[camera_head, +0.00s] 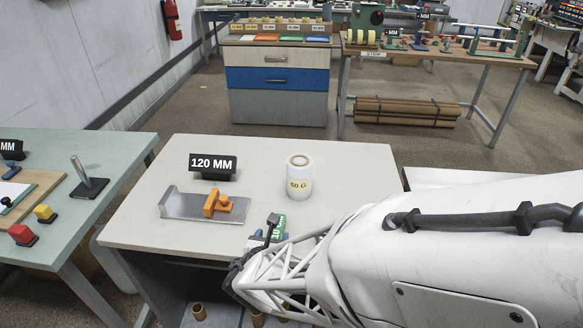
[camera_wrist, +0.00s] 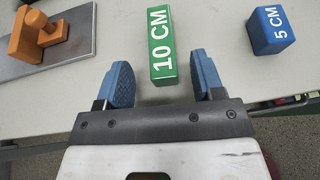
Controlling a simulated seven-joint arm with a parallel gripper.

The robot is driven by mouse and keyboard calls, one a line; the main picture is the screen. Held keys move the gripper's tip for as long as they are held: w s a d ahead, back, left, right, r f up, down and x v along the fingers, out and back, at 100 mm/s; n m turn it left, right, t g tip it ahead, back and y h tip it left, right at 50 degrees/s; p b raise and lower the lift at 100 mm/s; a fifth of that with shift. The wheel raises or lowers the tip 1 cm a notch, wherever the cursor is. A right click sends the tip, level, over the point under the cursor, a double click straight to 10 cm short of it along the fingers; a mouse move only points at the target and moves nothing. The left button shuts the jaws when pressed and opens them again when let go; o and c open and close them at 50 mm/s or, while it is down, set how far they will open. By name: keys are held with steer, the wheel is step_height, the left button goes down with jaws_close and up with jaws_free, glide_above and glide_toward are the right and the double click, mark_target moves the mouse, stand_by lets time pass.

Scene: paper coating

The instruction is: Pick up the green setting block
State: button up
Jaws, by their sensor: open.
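The green setting block (camera_wrist: 161,50), a long bar marked "10 CM", lies on the pale table near its front edge. In the wrist view it is just beyond my gripper (camera_wrist: 165,84), lined up with the gap between the two blue fingers. The gripper is open and empty, with a finger to each side of the block's near end. In the head view the green block (camera_head: 278,228) shows partly beside the gripper end, and my arm covers much of that area.
A blue block (camera_wrist: 269,32) marked "5 CM" stands to the right. A metal plate with an orange handle (camera_head: 218,202), a "120 MM" sign (camera_head: 213,165) and a white roll (camera_head: 299,178) marked "50 G" stand farther back on the table (camera_head: 260,150).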

mark_target(276, 230)
steer(key=shift+x, duration=2.55)
steer(key=shift+d+r, duration=0.1)
steer(key=shift+c, duration=0.4)
steer(key=c, duration=1)
